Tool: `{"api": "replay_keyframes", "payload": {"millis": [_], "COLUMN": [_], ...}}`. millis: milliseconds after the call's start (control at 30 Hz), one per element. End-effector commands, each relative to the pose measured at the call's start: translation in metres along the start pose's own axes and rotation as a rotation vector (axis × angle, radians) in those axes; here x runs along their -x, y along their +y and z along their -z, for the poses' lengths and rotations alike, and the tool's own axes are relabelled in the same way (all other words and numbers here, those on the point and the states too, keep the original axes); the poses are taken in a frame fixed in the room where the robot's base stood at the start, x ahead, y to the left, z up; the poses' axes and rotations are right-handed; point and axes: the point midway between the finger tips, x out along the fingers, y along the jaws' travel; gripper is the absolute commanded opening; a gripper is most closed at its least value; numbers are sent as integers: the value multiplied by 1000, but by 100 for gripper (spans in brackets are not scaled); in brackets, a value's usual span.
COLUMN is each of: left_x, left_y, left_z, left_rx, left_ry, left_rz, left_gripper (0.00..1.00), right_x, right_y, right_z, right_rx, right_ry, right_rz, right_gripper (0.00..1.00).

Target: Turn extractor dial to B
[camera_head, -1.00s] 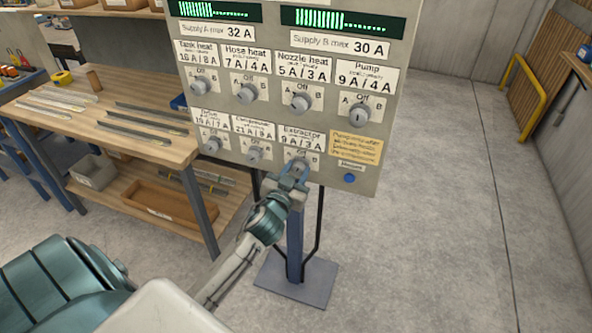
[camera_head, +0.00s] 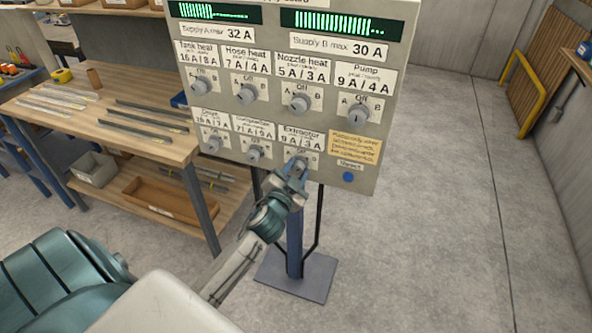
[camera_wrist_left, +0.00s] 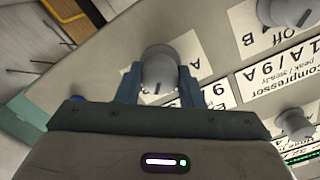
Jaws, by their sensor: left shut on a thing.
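The extractor dial (camera_head: 299,162) is a round grey knob at the bottom right of the dials on the grey panel (camera_head: 392,70), under the Extractor label (camera_head: 299,138). My left gripper (camera_head: 294,172) is at this dial, coming from below. In the left wrist view the knob (camera_wrist_left: 159,66) sits between the two blue-grey fingers (camera_wrist_left: 160,86), which are shut on its sides. The fingers hide much of the dial's plate, and I cannot clearly read which letter it points to. My right gripper is not in view.
Other dials stand close by, such as the compressor dial (camera_head: 254,152) and the nozzle heat dial (camera_head: 297,106). A blue reset button (camera_head: 348,177) is to the right. A wooden workbench (camera_head: 95,117) stands at left; the floor at right is clear.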

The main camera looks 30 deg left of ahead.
Motion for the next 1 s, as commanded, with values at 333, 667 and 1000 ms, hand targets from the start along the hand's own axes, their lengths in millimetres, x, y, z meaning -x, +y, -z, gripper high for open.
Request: {"api": "replay_keyframes", "payload": {"millis": [333,667,1000], "left_x": [0,1,53], "left_y": [1,0,3], "left_z": [-1,-1,-4], "left_rx": [1,1,1], "left_ry": [-1,0,-1], "left_rz": [-1,-1,-2], "left_gripper": [50,56,56], "right_x": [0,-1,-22], "right_y": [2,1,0], "right_z": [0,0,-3], "right_rx": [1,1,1], "right_ry": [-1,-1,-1], "right_rz": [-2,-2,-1], "right_gripper": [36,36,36]}}
